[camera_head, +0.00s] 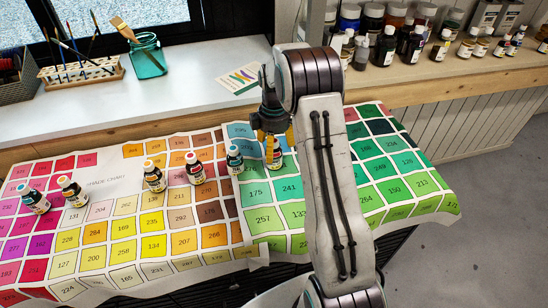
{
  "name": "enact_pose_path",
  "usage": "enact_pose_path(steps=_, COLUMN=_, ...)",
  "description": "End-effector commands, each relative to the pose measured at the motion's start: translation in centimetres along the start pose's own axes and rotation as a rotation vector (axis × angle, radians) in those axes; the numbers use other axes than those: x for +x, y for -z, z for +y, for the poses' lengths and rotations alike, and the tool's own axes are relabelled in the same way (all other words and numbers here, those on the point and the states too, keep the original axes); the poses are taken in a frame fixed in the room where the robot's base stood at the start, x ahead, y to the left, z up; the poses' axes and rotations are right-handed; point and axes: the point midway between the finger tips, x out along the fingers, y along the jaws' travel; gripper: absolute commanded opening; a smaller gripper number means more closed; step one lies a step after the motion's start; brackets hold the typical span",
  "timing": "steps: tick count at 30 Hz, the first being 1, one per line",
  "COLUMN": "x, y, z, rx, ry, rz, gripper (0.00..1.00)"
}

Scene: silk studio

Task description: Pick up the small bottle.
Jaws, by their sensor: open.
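Several small bottles with white labels stand or lean on a colour chart cloth (120,276). One small bottle (274,160) is directly below my gripper (275,136), which points down with its yellow-tipped fingers open. The bottle's top is close to or between the fingertips; I cannot tell whether they touch it. Left of it are a bottle with a dark teal cap (235,161), a red-capped bottle (195,169) and an orange-capped bottle (154,178). Two more bottles are at the far left, a tilted one (73,192) and another (34,201). Which one the task means is not clear.
A white windowsill (170,98) behind holds a teal glass jar (148,62) with brushes, a brush rack (82,74) and a card (238,79). A shelf at the back right carries many jars (386,47). My arm hides part of the cloth.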

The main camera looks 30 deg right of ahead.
Motion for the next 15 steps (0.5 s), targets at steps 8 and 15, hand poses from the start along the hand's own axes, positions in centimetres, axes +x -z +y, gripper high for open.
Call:
enact_pose_path(steps=8, x=1.48, y=0.0, z=-0.01, rx=0.0, ry=0.0, rz=0.0, gripper=0.77)
enact_pose_path(steps=15, x=1.47, y=0.0, z=-0.01, rx=0.0, ry=0.0, rz=0.0, gripper=0.75)
